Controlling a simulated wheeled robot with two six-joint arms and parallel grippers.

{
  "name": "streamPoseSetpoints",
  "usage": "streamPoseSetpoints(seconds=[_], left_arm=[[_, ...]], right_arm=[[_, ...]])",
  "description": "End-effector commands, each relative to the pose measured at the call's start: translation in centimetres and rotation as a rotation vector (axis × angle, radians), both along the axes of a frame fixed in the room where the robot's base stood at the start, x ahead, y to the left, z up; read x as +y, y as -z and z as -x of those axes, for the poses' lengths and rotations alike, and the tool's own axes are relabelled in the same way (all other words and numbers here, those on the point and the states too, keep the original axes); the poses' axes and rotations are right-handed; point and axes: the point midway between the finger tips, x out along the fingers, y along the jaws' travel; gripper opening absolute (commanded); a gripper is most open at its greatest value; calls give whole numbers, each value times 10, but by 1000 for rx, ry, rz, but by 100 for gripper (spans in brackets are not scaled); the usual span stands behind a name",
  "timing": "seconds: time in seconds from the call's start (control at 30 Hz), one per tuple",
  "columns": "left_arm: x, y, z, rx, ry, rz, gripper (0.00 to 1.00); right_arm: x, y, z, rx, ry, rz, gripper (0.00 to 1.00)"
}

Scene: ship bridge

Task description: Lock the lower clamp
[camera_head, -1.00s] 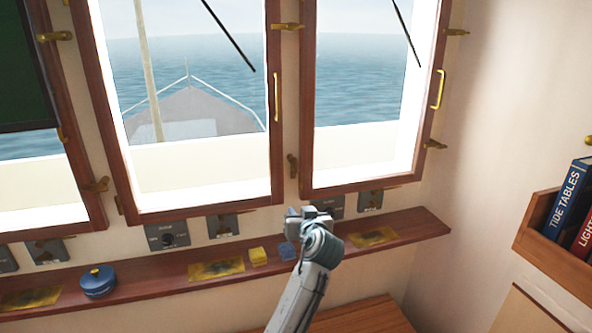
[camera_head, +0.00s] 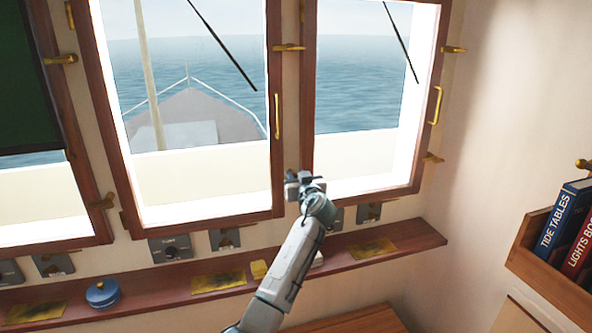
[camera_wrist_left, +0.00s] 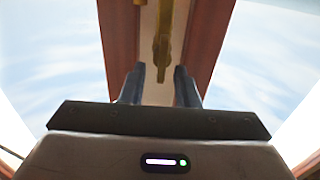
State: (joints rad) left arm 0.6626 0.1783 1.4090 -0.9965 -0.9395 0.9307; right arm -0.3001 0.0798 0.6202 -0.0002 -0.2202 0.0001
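My left gripper (camera_head: 304,182) is raised against the post between the two windows, at the height of their lower corners. In the left wrist view its two fingers (camera_wrist_left: 158,85) are apart with nothing between them. The brass lower clamp (camera_wrist_left: 162,48) on the post stands upright just beyond the fingertips, near the middle of the gap. In the head view this clamp is hidden behind my gripper. The brass upper clamp (camera_head: 289,47) on the same post lies horizontal. My right gripper is out of view.
Wooden window frames (camera_head: 277,190) stand on both sides of the post. A book rack (camera_head: 530,255) is at right.

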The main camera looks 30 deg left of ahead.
Motion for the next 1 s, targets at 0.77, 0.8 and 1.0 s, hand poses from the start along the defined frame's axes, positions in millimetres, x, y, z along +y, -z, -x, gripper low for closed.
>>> streamPoseSetpoints(seconds=[0.77, 0.8, 1.0], left_arm=[[7, 1, -5, 4, 0, -3, 0], [7, 1, -6, 8, 0, -6, 0], [6, 3, -7, 55, 1, -46, 0]], right_arm=[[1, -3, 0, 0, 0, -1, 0], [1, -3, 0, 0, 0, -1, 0], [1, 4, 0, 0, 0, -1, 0]])
